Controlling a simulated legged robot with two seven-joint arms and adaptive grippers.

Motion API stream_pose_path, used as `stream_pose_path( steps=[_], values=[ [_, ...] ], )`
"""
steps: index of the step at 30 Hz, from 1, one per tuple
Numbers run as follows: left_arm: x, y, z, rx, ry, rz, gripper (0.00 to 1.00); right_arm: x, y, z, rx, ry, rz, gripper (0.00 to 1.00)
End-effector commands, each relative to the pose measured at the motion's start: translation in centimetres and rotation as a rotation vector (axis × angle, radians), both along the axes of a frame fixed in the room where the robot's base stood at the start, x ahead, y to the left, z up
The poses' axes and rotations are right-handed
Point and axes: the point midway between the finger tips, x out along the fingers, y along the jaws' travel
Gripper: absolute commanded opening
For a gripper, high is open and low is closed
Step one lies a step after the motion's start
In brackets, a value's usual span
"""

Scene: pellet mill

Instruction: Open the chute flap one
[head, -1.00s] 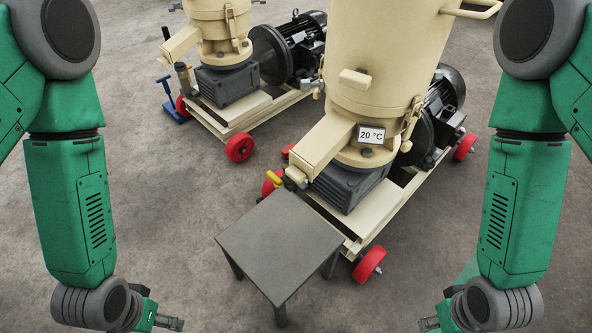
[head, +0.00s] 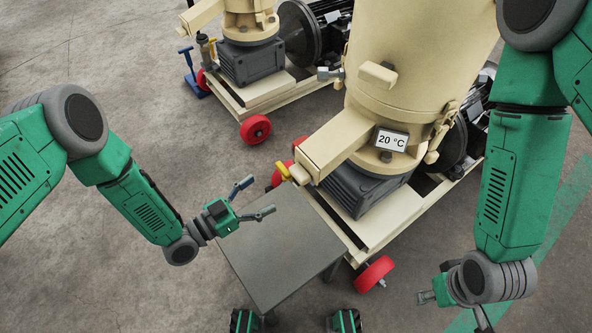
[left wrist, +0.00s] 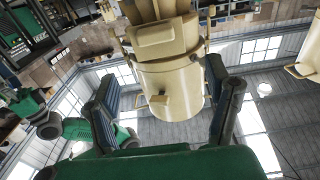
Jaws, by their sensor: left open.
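The near pellet mill (head: 415,60) is cream, with a square discharge chute (head: 335,145) sloping down to the left. A yellow handle (head: 283,171) sits at the chute's lower end, where the flap (head: 303,167) is; I cannot tell the flap's exact position. My left gripper (head: 256,199) is open and empty, below and left of the handle, apart from it, above the grey table. In the left wrist view the mill (left wrist: 170,85) appears upside down between the open fingers (left wrist: 165,108). My right gripper (head: 426,297) is low at the right, small and partly hidden.
A dark grey table (head: 275,250) stands under the chute end. Red wheels (head: 374,273) carry the mill's frame. A temperature sign reading 20 °C (head: 391,140) is on the mill. A second mill (head: 250,20) stands behind left. Floor at left is clear.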

Motion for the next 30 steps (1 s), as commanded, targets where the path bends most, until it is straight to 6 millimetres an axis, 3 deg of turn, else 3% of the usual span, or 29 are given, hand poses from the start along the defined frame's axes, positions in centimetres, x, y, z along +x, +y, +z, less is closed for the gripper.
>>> stream_pose_path(
  steps=[6,12,19,28,29,30],
  values=[
    [2.9,-4.6,0.0,0.005,-0.002,-0.004,0.72,0.0,0.0,-1.2,0.000,0.000,0.000,0.40],
    [5.0,-7.3,-0.1,0.003,0.001,-0.003,0.72,0.0,-0.1,-1.9,-0.001,-0.001,-0.001,0.40],
    [6.3,-8.7,0.0,0.000,0.003,-0.001,0.72,0.0,-0.1,-2.3,-0.001,-0.001,-0.001,0.40],
    [6.4,-9.2,0.1,0.004,0.003,-0.001,0.72,0.0,0.0,-2.3,0.000,-0.001,0.000,0.40],
    [6.4,-9.2,0.1,0.005,0.004,-0.001,0.69,0.0,0.0,-2.3,0.000,-0.001,-0.001,0.40],
    [6.4,-9.2,0.1,0.005,0.004,-0.001,0.55,0.0,0.0,-2.3,0.000,-0.001,-0.001,0.40]
  ],
)
